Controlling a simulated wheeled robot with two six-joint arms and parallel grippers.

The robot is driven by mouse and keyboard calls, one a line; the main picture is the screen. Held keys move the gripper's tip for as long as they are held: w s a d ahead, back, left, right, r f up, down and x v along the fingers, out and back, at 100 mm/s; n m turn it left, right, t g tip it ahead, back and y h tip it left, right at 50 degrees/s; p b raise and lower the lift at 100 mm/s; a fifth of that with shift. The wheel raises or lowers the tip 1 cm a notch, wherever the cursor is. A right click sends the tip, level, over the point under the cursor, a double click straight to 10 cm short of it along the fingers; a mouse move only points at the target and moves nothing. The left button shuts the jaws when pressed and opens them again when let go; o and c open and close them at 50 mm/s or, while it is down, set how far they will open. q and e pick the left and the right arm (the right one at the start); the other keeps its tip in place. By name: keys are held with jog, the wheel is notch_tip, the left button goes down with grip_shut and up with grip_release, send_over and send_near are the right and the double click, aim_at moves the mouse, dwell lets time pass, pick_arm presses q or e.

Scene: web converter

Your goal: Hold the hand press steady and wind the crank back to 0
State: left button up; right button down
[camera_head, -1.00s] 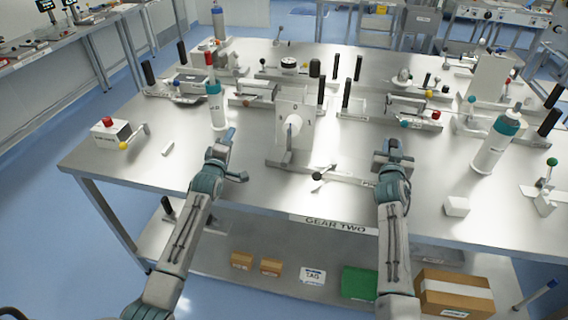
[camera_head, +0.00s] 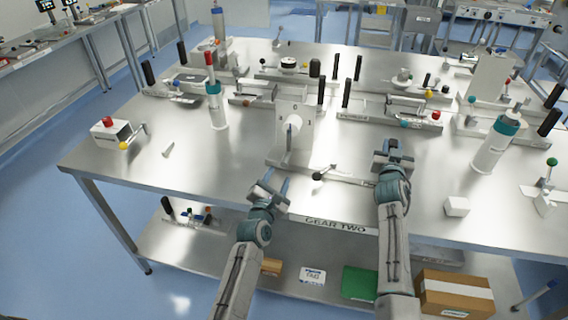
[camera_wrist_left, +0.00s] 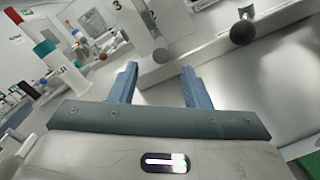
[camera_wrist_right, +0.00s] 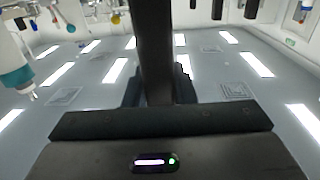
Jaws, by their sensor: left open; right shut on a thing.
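The hand press (camera_head: 292,145) stands upright near the table's front edge, with a pale numbered plate and a round white hub. A rod with a dark ball knob (camera_head: 318,176) lies low at its front right. That knob seems to show in the left wrist view (camera_wrist_left: 242,32); I cannot tell whether it is the crank's. My left gripper (camera_head: 270,188) is open and empty, in front of the press and left of the knob. My right gripper (camera_head: 393,153) is right of the press, shut on a dark upright bar (camera_wrist_right: 153,50). The bar's ends are hidden.
A white teal-topped bottle (camera_head: 216,108) stands left of the press, and another (camera_head: 495,145) stands at the right. A white block (camera_head: 456,206) lies at the front right. Several fixtures with dark upright handles fill the back.

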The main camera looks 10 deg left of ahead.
aim_at(284, 165)
pick_arm(q)
jog(key=w, duration=0.7)
jog(key=shift+w+d, duration=0.15)
jog(key=shift+d, duration=0.1)
jog(key=shift+c, duration=0.4)
grip_shut()
